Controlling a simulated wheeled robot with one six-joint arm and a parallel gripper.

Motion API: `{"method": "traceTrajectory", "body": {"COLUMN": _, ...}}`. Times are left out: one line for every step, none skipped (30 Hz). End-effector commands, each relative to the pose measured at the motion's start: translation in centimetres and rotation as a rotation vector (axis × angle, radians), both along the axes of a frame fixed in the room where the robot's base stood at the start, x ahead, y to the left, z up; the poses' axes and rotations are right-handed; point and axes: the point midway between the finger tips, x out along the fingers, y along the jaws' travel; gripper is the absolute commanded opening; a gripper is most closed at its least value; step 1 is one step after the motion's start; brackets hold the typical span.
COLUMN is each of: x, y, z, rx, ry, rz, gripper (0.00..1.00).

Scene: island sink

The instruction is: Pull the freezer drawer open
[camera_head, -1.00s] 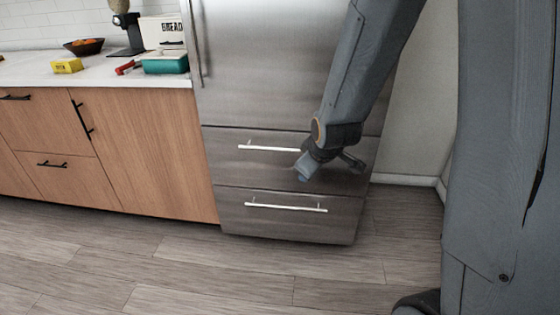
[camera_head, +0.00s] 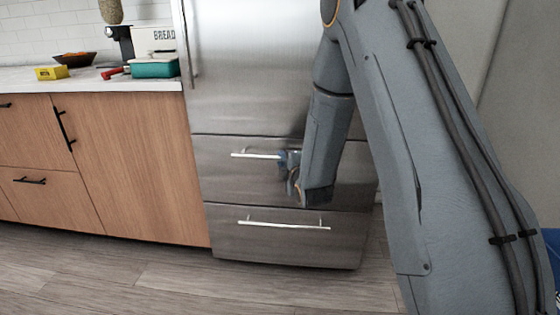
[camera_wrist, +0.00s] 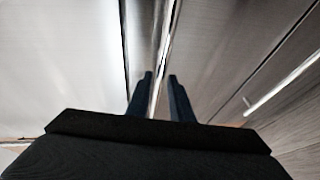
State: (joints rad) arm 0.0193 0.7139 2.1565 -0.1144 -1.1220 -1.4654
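A stainless steel fridge has two drawers below its door, and both look shut. The upper drawer (camera_head: 235,180) has a horizontal bar handle (camera_head: 252,155); the lower drawer (camera_head: 235,248) has a similar one (camera_head: 285,225). My gripper (camera_head: 284,158) is at the right part of the upper handle and hides its right end. In the wrist view my gripper (camera_wrist: 160,76) has its two dark fingers apart, with the bright bar of the upper handle (camera_wrist: 161,70) running between them. A gap shows beside the bar, and I cannot tell whether either finger touches it.
Wooden cabinets (camera_head: 140,170) with black handles stand left of the fridge. Their white counter (camera_head: 90,85) holds a teal container (camera_head: 155,68), a yellow box (camera_head: 50,73) and a bowl (camera_head: 75,60). The wooden floor (camera_head: 160,272) before the drawers is clear.

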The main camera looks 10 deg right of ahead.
Motion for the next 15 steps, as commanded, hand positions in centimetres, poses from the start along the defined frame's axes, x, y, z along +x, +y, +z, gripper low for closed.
{"method": "traceTrajectory", "body": {"x": 0.8, "y": 0.1, "z": -0.3, "rx": 0.000, "ry": 0.000, "rz": 0.000, "gripper": 0.20}}
{"method": "traceTrajectory", "body": {"x": 1.2, "y": 0.1, "z": -0.3, "rx": 0.000, "ry": 0.000, "rz": 0.000, "gripper": 0.20}}
{"method": "traceTrajectory", "body": {"x": 1.7, "y": 0.2, "z": -0.5, "rx": 0.000, "ry": 0.000, "rz": 0.000, "gripper": 0.20}}
{"method": "traceTrajectory", "body": {"x": 2.1, "y": 0.2, "z": -0.5, "rx": 0.000, "ry": 0.000, "rz": 0.000, "gripper": 0.20}}
{"method": "traceTrajectory", "body": {"x": 2.3, "y": 0.2, "z": -0.5, "rx": 0.001, "ry": 0.001, "rz": 0.000, "gripper": 0.20}}
{"method": "traceTrajectory", "body": {"x": 2.7, "y": 0.2, "z": -0.6, "rx": 0.001, "ry": 0.000, "rz": 0.000, "gripper": 0.20}}
{"method": "traceTrajectory", "body": {"x": 2.9, "y": 0.3, "z": -0.6, "rx": 0.001, "ry": 0.000, "rz": 0.000, "gripper": 0.20}}
{"method": "traceTrajectory", "body": {"x": 3.1, "y": 0.3, "z": -0.6, "rx": 0.001, "ry": 0.000, "rz": 0.000, "gripper": 0.20}}
{"method": "traceTrajectory", "body": {"x": 3.3, "y": 0.3, "z": -0.7, "rx": 0.001, "ry": 0.001, "rz": 0.000, "gripper": 0.20}}
{"method": "traceTrajectory", "body": {"x": 3.3, "y": 0.3, "z": -0.7, "rx": 0.001, "ry": 0.002, "rz": 0.000, "gripper": 0.20}}
{"method": "traceTrajectory", "body": {"x": 3.4, "y": 0.3, "z": -0.7, "rx": 0.001, "ry": 0.002, "rz": 0.000, "gripper": 0.20}}
{"method": "traceTrajectory", "body": {"x": 3.4, "y": 0.3, "z": -0.7, "rx": 0.001, "ry": 0.003, "rz": 0.000, "gripper": 0.20}}
{"method": "traceTrajectory", "body": {"x": 3.5, "y": 0.3, "z": -0.7, "rx": 0.001, "ry": 0.003, "rz": 0.000, "gripper": 0.20}}
{"method": "traceTrajectory", "body": {"x": 3.5, "y": 0.3, "z": -0.7, "rx": 0.001, "ry": 0.003, "rz": 0.000, "gripper": 0.20}}
{"method": "traceTrajectory", "body": {"x": 3.5, "y": 0.3, "z": -0.7, "rx": 0.001, "ry": 0.003, "rz": 0.000, "gripper": 0.20}}
